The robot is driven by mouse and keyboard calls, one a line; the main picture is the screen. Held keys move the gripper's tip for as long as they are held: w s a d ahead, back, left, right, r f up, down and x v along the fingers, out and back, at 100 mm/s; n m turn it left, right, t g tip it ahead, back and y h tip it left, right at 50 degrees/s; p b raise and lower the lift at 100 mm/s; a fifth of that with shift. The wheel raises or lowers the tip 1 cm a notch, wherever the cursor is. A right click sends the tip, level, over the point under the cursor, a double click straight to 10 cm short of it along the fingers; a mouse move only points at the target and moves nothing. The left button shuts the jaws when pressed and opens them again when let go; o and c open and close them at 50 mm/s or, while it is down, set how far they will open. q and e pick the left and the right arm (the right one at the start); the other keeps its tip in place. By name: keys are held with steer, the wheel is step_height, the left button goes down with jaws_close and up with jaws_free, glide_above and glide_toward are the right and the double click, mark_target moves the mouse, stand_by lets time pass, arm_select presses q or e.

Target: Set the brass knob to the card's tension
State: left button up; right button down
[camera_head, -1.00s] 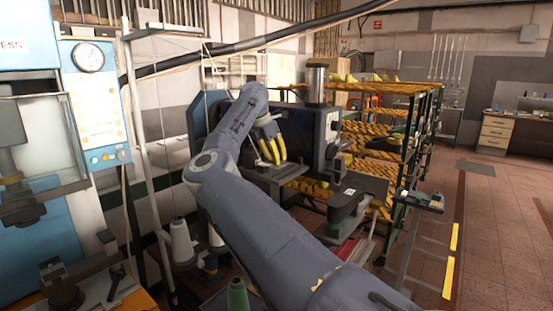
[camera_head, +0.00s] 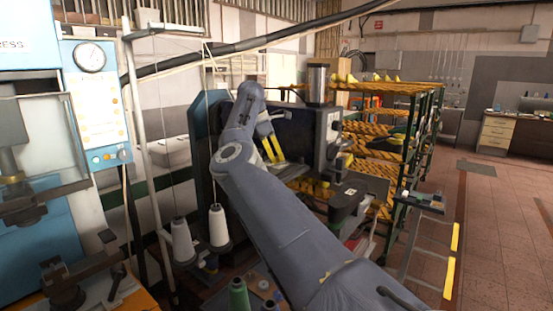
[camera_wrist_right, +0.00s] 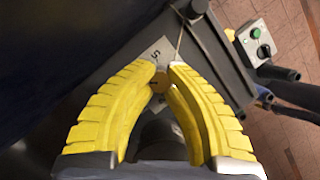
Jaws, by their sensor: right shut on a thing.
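My right gripper (camera_head: 272,148) reaches to the dark machine (camera_head: 298,128) in the middle of the head view. In the right wrist view, its yellow fingers (camera_wrist_right: 165,72) are closed on the small brass knob (camera_wrist_right: 158,84), which shows between the fingertips. A pale plate (camera_wrist_right: 154,52) with a dark mark, perhaps a 5, lies behind the knob and is partly covered by the fingers. The knob's pointer setting cannot be read. I cannot make out the tension card for certain. In the head view the knob is hidden. My left gripper is not in view.
A blue press (camera_head: 95,100) with a gauge stands at the left. White thread cones (camera_head: 182,240) and a green cone (camera_head: 238,294) stand near my right arm. A rack (camera_head: 395,88) with yellow shelves is beyond the machine. The floor (camera_head: 500,230) at the right is mostly clear.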

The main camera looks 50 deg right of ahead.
steer(key=shift+s+d+m+g+y, duration=0.1)
steer(key=shift+d+m+g+y, duration=0.1)
steer(key=shift+m, duration=0.45)
steer(key=shift+s+d+m+g+y, duration=0.1)
steer(key=shift+m+g, duration=0.1)
steer(key=shift+m, duration=0.95)
steer(key=c, duration=1.5)
jaws_free()
steer(key=shift+s, duration=0.15)
steer(key=shift+c, duration=0.2)
steer(key=o, duration=0.3)
steer(key=shift+a, duration=0.1)
steer(key=shift+o, duration=0.2)
steer(key=shift+w, duration=0.2)
steer(key=shift+w+a+n, duration=0.1)
steer(key=shift+a+n, duration=0.05)
steer(key=shift+n, duration=0.25)
